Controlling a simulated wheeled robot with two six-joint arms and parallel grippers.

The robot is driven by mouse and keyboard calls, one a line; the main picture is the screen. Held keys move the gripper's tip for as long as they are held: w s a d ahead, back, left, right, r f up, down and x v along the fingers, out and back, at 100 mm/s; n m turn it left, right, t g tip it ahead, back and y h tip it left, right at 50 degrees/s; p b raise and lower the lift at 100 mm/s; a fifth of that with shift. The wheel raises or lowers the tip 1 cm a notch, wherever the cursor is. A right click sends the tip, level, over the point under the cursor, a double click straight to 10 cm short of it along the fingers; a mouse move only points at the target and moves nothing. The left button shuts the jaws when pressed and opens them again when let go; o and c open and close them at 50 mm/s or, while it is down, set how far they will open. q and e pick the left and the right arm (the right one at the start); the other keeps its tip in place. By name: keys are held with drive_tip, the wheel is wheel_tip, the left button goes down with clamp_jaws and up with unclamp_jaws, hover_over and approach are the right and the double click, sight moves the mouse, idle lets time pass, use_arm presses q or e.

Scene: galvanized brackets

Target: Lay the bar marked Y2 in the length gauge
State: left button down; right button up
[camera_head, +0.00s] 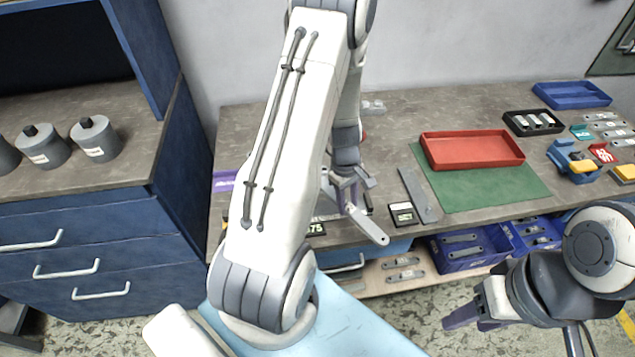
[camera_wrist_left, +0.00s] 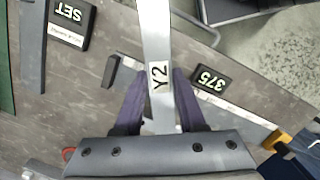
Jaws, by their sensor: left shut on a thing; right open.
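My left gripper (camera_head: 345,188) is shut on the bar marked Y2 (camera_head: 368,225), a flat galvanized strip with a rounded end and a hole. In the left wrist view the Y2 label on the bar (camera_wrist_left: 158,78) faces the camera between the fingers (camera_wrist_left: 160,95). The bar is held over the length gauge, which has a 375 display (camera_wrist_left: 208,79), a pale rail (camera_wrist_left: 238,112) and a dark end stop (camera_wrist_left: 110,72). In the head view my left arm hides most of the gauge; its display (camera_head: 317,229) shows partly. My right gripper (camera_head: 468,316) is open and empty, off the bench front.
A SET display block (camera_head: 403,213) and a grey flat bar (camera_head: 417,193) lie right of the gauge. A red tray (camera_head: 472,150) sits on a green mat (camera_head: 490,195). Blue bins (camera_head: 462,262) of brackets stand below. Blue drawers (camera_head: 100,250) stand left.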

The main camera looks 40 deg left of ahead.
use_arm(q)
drive_tip(key=s+a+n+t+p, duration=0.1)
drive_tip(key=s+a+n, duration=0.2)
drive_tip(key=a+n, duration=0.75)
drive_tip(key=shift+n, duration=0.75)
drive_tip(key=shift+w+d+f+b, duration=0.1)
drive_tip(key=shift+d+f+b, duration=0.25)
drive_tip(key=shift+f+b, duration=0.65)
drive_tip(key=shift+s+d+f+b, duration=0.1)
drive_tip(key=shift+d+f+b, duration=0.2)
drive_tip(key=shift+f+b, duration=0.75)
drive_tip(key=shift+w+d+f+b, duration=0.1)
drive_tip(key=shift+d+f+b, duration=0.25)
drive_tip(key=shift+f+b, duration=0.65)
drive_tip(key=shift+r, duration=0.2)
drive_tip(key=shift+c, duration=2.1)
unclamp_jaws()
drive_tip(key=shift+r, duration=0.1)
wheel_tip(320, 180, up, 10)
drive_tip(key=s+a+p, duration=0.1)
drive_tip(key=p, duration=0.2)
drive_tip(key=shift+p, duration=0.4)
drive_tip(key=shift+r, duration=0.1)
